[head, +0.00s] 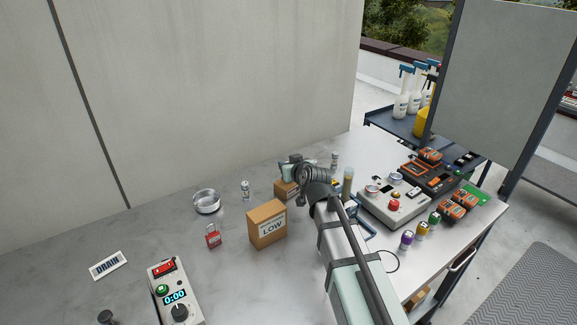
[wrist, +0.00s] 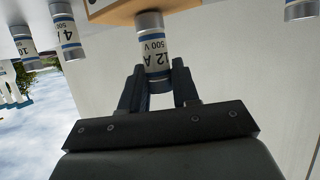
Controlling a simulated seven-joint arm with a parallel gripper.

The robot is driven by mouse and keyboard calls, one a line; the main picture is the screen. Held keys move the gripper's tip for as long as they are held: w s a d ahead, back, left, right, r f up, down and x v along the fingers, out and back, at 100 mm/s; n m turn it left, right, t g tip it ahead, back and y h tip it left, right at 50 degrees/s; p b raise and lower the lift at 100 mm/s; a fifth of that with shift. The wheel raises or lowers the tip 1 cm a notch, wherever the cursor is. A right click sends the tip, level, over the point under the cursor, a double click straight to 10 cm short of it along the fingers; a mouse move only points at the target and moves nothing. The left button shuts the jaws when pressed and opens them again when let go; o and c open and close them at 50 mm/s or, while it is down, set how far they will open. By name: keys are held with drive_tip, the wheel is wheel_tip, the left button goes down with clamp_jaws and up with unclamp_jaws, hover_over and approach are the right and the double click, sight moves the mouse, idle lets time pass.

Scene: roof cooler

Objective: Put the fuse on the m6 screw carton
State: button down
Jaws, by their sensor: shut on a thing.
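My gripper (wrist: 157,85) is shut on a fuse (wrist: 153,48), a white and blue cylinder with metal caps, marked 12 A 500 V. Its capped end overlaps a brown carton (wrist: 105,10) in the wrist view; I cannot tell whether they touch. In the head view my gripper (head: 287,170) is just above a small brown carton (head: 287,189), partly hidden by the arm. No label on it can be read. The held fuse cannot be made out in the head view.
A carton marked LOW (head: 267,225) stands in front. Other fuses (head: 245,189) (head: 334,159) stand on either side. A metal dish (head: 206,201), red padlock (head: 213,236) and timer box (head: 174,290) are at left. A control box (head: 393,207) stands at right. The table's left part is mostly clear.

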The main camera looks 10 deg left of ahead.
drive_tip(key=shift+f, duration=0.15)
drive_tip(key=c, duration=0.8)
unclamp_jaws()
drive_tip(key=shift+r, duration=0.2)
drive_tip(key=v, duration=1.2)
drive_tip(key=shift+f, duration=0.1)
